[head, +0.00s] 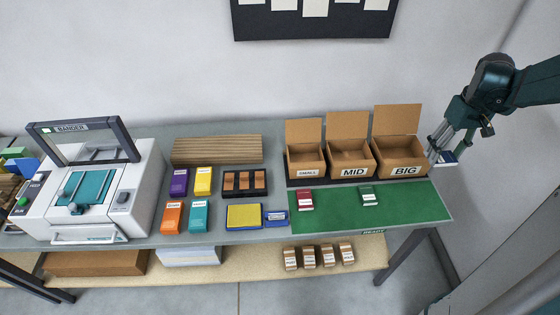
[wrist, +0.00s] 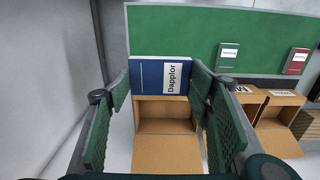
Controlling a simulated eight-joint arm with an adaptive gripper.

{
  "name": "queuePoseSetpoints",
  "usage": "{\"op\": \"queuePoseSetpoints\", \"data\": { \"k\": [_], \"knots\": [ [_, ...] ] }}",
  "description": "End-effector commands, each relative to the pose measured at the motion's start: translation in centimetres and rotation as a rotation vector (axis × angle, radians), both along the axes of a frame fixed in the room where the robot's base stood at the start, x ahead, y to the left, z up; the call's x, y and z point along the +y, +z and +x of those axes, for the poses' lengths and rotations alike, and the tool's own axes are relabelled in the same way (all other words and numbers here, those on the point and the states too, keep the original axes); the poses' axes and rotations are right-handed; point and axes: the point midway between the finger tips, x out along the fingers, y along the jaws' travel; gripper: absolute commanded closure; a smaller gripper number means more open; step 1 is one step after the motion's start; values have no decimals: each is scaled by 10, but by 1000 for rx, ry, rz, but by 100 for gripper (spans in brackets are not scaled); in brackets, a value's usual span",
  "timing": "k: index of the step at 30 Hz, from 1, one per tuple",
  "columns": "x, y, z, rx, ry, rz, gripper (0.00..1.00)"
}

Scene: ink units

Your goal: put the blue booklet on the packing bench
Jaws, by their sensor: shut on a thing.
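A blue booklet (wrist: 148,76) with a white label reading "Dapplor" is between the two green-padded fingers of my gripper (wrist: 160,84) in the wrist view. My gripper (head: 441,150) is shut on it. In the head view the booklet (head: 450,157) is small and partly hidden by the fingers, off the right end of the bench, beside the box marked BIG (head: 404,171). The bench (head: 255,239) is a long grey table. A green mat (head: 325,220) covers its right part, with READY on the front edge.
A red booklet (head: 306,200) and a green booklet (head: 369,196) lie on the mat. Open boxes marked SMALL (head: 306,173) and MID (head: 353,171) stand behind it. A bander machine (head: 90,195) fills the left. The mat's right part is clear.

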Motion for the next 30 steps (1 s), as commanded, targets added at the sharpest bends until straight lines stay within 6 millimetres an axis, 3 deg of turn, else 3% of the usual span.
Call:
{"op": "queuePoseSetpoints", "data": {
  "k": [18,30],
  "knots": [
    [1,-93,2,0,4,0,61],
    [1,-106,2,0,4,0,61]
  ]
}}
